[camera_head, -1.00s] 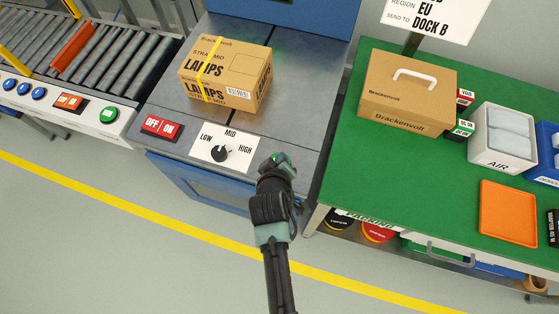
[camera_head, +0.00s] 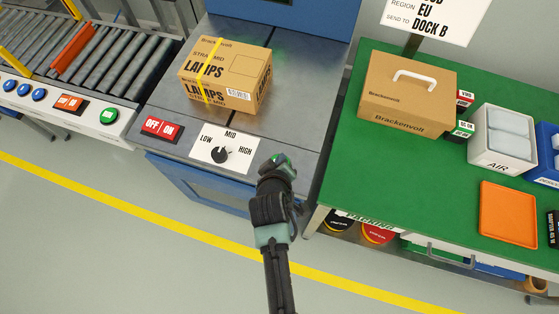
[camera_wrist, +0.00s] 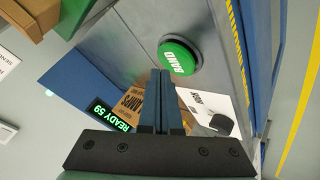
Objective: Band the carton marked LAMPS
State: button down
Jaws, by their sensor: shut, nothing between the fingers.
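The brown carton marked LAMPS (camera_head: 250,94) sits on the grey top of the strapping machine, and its label reads STRAP MID. A yellow band (camera_head: 212,70) runs over its top and down its front. My gripper (camera_head: 281,163) is shut and empty at the machine's front right corner. In the wrist view my gripper's fingertips (camera_wrist: 167,72) are close to the green BAND button (camera_wrist: 180,57); I cannot tell whether they touch it. The tension knob (camera_head: 220,154) appears to point towards MID. A display (camera_wrist: 109,115) reads READY 59.
A red OFF/ON switch (camera_head: 161,128) is left of the knob. A roller conveyor (camera_head: 100,60) lies at left. The green table (camera_head: 350,170) at right holds a handled Brackenvolt carton (camera_head: 400,98), a white AIR bin (camera_head: 496,155) and an orange tray (camera_head: 508,212). Open floor lies in front.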

jog(key=shift+f, duration=0.2)
dwell(0.6)
jog(key=shift+f, duration=0.25)
jog(key=shift+f+b, duration=0.55)
jog(key=shift+b, duration=0.05)
dwell(0.8)
jog(key=shift+r, duration=0.15)
jog(key=shift+r+p, duration=0.8)
jog(key=shift+p, duration=0.2)
notch_tip(320, 180, up, 5)
jog(key=p, duration=0.5)
jog(key=shift+r, duration=0.1)
dwell(1.0)
